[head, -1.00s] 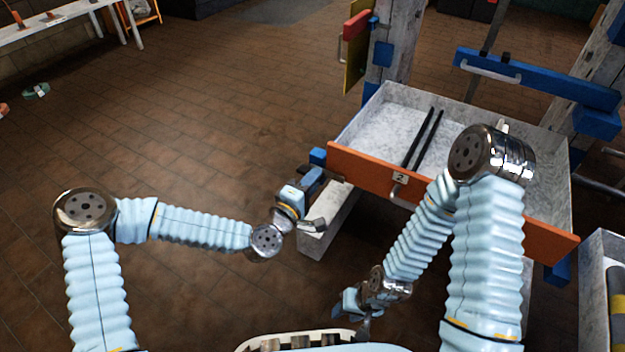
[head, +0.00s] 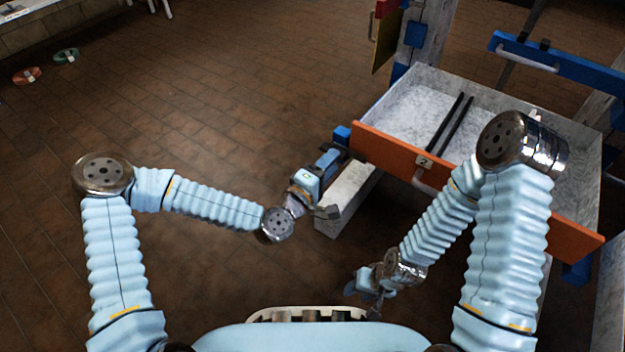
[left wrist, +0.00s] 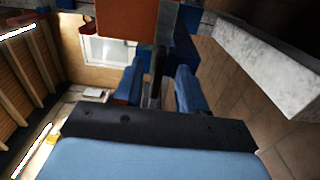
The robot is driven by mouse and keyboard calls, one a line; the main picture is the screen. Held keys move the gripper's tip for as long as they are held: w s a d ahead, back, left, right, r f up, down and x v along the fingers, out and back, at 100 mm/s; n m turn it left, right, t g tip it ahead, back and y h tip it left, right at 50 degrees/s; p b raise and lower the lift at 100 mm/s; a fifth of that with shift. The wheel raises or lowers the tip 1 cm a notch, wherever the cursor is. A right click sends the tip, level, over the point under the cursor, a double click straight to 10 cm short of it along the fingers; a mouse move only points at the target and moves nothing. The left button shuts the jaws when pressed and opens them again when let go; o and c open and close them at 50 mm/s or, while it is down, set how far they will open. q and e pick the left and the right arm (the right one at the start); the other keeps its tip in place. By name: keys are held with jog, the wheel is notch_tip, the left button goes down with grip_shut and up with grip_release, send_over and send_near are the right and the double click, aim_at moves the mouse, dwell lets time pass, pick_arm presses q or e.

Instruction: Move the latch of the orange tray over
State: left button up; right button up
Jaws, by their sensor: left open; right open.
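The orange tray (head: 480,183) is a grey open drawer with an orange front labelled 2 and a grey bar handle. A blue block (head: 342,133) stands at the left end of its front, possibly the latch housing. In the left wrist view the orange panel (left wrist: 125,18) is at the top, with a blue block (left wrist: 183,42) beside it. A dark peg (left wrist: 158,65), probably the latch, points down between the blue fingers of my open left gripper (left wrist: 158,88); contact cannot be told. My open right gripper (head: 366,296) is low in front of the tray, away from it.
Two black rods (head: 450,123) lie in the tray. A grey beam (head: 347,197) juts out below its left end. A blue bar with a handle (head: 555,68) is behind at upper right. The brown floor (head: 200,90) at left is mostly clear.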

pick_arm(q)
jog(key=p+v, duration=0.4)
jog(key=v, duration=0.7)
jog(key=s+f+m+g+y+p, duration=0.2)
jog(key=s+f+m+g+p, duration=0.5)
jog(key=g, duration=0.2)
jog(key=s+a+f+m+g+y+p, duration=0.1)
jog(key=s+a+g+y+p, duration=0.1)
jog(key=a, duration=0.3)
jog(key=s+a+f+g+y+p, duration=0.2)
jog(key=s+a, duration=0.2)
jog(key=shift+s+a+m+g+y, duration=0.25)
jog(key=shift+a+m+g+y, duration=0.05)
jog(key=shift+a+m+g, duration=0.1)
